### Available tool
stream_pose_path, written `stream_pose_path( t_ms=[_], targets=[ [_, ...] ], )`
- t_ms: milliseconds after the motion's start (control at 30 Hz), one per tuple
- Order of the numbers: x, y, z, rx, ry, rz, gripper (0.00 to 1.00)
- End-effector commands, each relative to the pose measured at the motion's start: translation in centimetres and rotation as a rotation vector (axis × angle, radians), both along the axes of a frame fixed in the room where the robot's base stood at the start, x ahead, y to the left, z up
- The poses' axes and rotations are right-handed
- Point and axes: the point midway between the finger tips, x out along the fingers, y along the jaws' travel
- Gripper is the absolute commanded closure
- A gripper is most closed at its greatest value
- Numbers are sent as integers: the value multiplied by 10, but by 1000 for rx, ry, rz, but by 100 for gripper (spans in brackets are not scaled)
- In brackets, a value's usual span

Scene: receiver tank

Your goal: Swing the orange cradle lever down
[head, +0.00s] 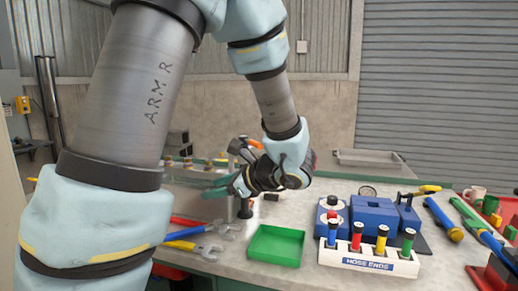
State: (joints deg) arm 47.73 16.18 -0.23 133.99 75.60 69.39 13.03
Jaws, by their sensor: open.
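My gripper (222,187) is at the end of my arm, over the back left of the bench, with its teal fingers pointing left. It is open, and I see nothing between the fingers. A small orange piece (255,143), perhaps the orange cradle lever, shows just above and behind my wrist, beside dark grey parts. My wrist and hand hide much of the area around it. I cannot tell the lever's full shape or angle, or whether my gripper touches it.
A green tray (275,246) lies in front of my gripper. A white hose-ends rack (367,259) and a blue block (373,215) stand to the right. Wrenches (195,248) lie at the left. Bare bench shows between tray and rack.

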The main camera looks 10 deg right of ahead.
Motion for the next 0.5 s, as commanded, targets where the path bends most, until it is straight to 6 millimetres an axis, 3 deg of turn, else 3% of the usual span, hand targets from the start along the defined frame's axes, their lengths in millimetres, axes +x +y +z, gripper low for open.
stream_pose_path(
  t_ms=[33,200,333,500],
  targets=[
    [8,-33,13,85,-54,-125,48],
    [16,-116,55,275,-228,-400,48],
    [14,-146,71,329,-300,-484,48],
    [27,-147,75,342,-315,-500,48]
  ],
)
